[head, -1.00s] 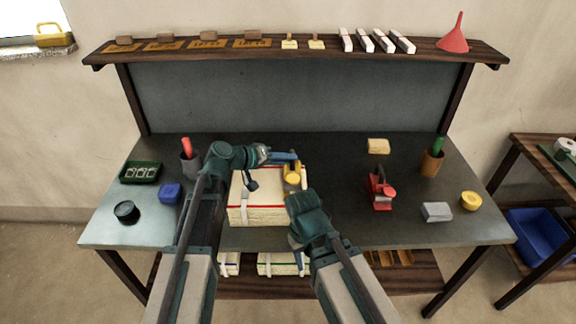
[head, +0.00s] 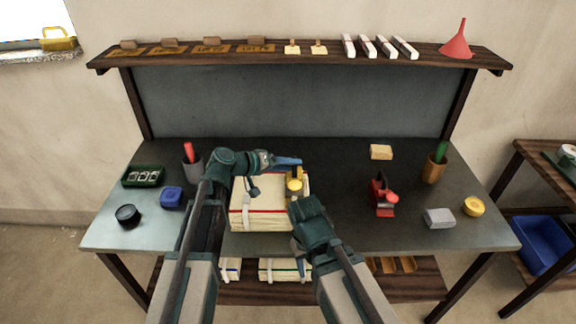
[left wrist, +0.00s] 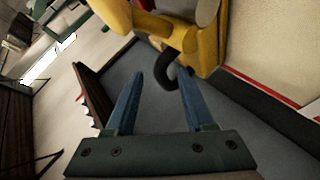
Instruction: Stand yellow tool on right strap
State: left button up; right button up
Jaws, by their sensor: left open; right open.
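The yellow tool (head: 294,185) stands on the right part of the cream bundle (head: 262,219), at its right strap (head: 306,186); the exact contact is hidden. A left strap (head: 246,216) also crosses the bundle. My left gripper (head: 291,161) is just behind the tool in the head view. In the left wrist view, its two blue fingers (left wrist: 158,92) are spread, with the yellow tool (left wrist: 205,48) and its dark curved part just beyond the tips.
A red tape dispenser (head: 383,196), a grey block (head: 439,218) and a yellow roll (head: 473,206) stand on the right of the bench. A blue box (head: 171,197) and a black round tin (head: 128,215) are on the left. The bench behind the bundle is clear.

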pick_arm(q)
jog(key=p+v, duration=0.4)
jog(key=v, duration=0.8)
jog(key=shift+p, duration=0.4)
pick_arm(e)
jog(key=shift+r, duration=2.6)
pick_arm(q)
jog(key=s+d+f+m+g+y, duration=0.1)
jog(key=s+d+f+g+y, duration=0.3)
jog(key=s, duration=0.3)
jog(key=s+d+f+m+g+y, duration=0.2)
jog(key=s+d+f, duration=0.1)
jog(key=s+f, duration=0.3)
jog(key=s+a+f+y, duration=0.1)
jog(key=s+y, duration=0.2)
jog(key=s, duration=0.1)
jog(key=s+a+f+g+y, duration=0.1)
jog(key=s+a+y, duration=0.1)
jog(key=s+y, duration=0.1)
jog(key=shift+s+a+f+y, duration=0.2)
jog(key=shift+s+a+y, duration=0.1)
jog(key=shift+s, duration=0.35)
pick_arm(e)
jog(key=shift+c, duration=0.3)
